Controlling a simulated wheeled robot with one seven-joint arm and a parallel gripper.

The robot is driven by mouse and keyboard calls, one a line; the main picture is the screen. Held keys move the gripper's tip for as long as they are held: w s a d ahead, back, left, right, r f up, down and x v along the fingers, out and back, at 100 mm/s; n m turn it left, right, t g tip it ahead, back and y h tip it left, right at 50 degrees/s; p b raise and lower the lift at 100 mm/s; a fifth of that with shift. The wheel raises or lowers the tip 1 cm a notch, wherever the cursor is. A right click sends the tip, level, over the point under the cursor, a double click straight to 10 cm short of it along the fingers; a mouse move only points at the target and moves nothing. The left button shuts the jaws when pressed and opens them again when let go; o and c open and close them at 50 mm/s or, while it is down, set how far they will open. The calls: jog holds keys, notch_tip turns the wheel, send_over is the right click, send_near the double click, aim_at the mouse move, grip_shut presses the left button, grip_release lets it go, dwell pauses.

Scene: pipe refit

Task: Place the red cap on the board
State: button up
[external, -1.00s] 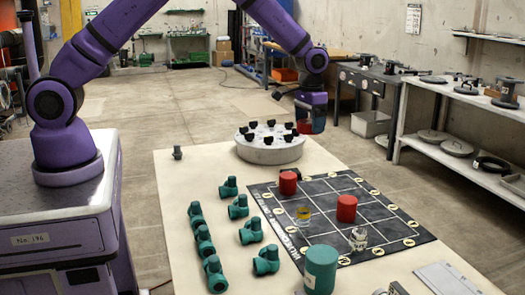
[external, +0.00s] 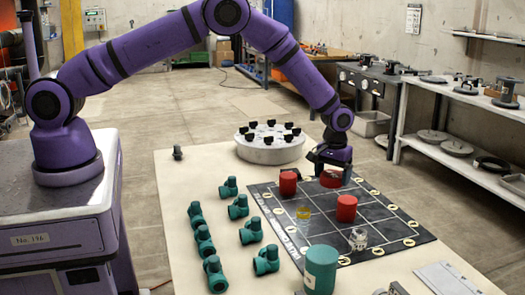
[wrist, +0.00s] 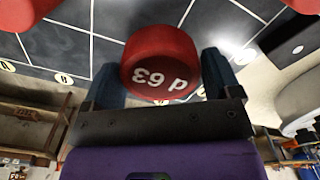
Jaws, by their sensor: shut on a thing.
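The red cap (external: 331,179) is in my gripper (external: 332,172), over the far row of the dark gridded board (external: 377,211). I cannot tell whether it touches the board. In the wrist view the cap (wrist: 160,62) sits between the two blue fingers of my gripper (wrist: 163,75), its lettered round face towards the camera. Two other red cylinders stand on the board: one (external: 288,183) to the left of the held cap, one (external: 346,208) nearer the front.
A yellow ring (external: 303,213) and a clear glass piece (external: 358,238) are also on the board. A teal canister (external: 320,268) stands at its front edge. Several teal pipe fittings (external: 251,231) lie to the left. A grey round holder with black knobs (external: 269,152) stands behind.

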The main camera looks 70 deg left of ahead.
aim_at(331, 196)
jog(key=shift+f, duration=2)
